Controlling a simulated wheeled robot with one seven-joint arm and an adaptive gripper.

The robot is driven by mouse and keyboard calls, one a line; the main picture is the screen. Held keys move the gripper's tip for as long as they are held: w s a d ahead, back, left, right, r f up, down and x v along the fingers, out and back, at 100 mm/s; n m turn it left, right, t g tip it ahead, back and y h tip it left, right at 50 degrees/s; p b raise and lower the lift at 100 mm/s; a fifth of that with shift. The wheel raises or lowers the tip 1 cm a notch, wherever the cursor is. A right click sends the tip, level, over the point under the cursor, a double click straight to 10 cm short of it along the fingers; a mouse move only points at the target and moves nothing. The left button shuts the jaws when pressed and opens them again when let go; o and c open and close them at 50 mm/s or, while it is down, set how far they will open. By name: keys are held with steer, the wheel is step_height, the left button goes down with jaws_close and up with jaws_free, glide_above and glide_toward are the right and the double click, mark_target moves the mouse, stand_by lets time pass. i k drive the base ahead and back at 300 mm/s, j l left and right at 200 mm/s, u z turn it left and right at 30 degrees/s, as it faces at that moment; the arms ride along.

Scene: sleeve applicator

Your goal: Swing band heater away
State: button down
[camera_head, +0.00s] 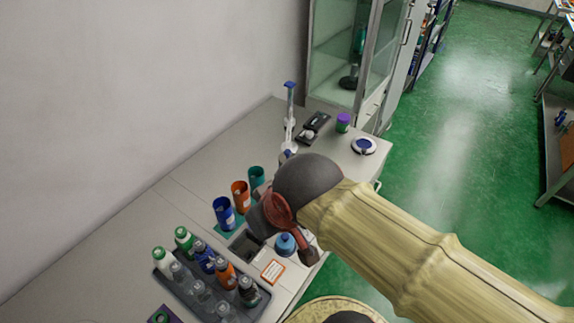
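I cannot pick out the band heater with certainty in the head view; my arm covers the middle of the bench. Behind the arm stands a tall white device with a blue top (290,105); its lower part is partly hidden by my dark wrist. My gripper (300,243) shows as reddish-brown parts at the end of the arm, over the bench's front side. Its fingers are not clear enough to tell open from shut. A blue round-topped container (285,244) is close beside it in the picture, and I cannot tell whether they touch.
Blue (224,212), orange (240,197) and teal (256,178) cups stand along the bench. A dark tray (174,286) holds several bottles. A labelled card (273,271) lies near the front edge. A purple-lidded jar (343,122) and round white device (363,146) stand farther back.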

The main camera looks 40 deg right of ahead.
mark_target(287, 153)
steer(key=i+l+z, duration=0.2)
steer(key=l, duration=0.25)
steer(key=l+z, duration=0.2)
steer(key=l, duration=0.2)
steer(key=i+l+z, duration=0.2)
steer(key=l, duration=0.2)
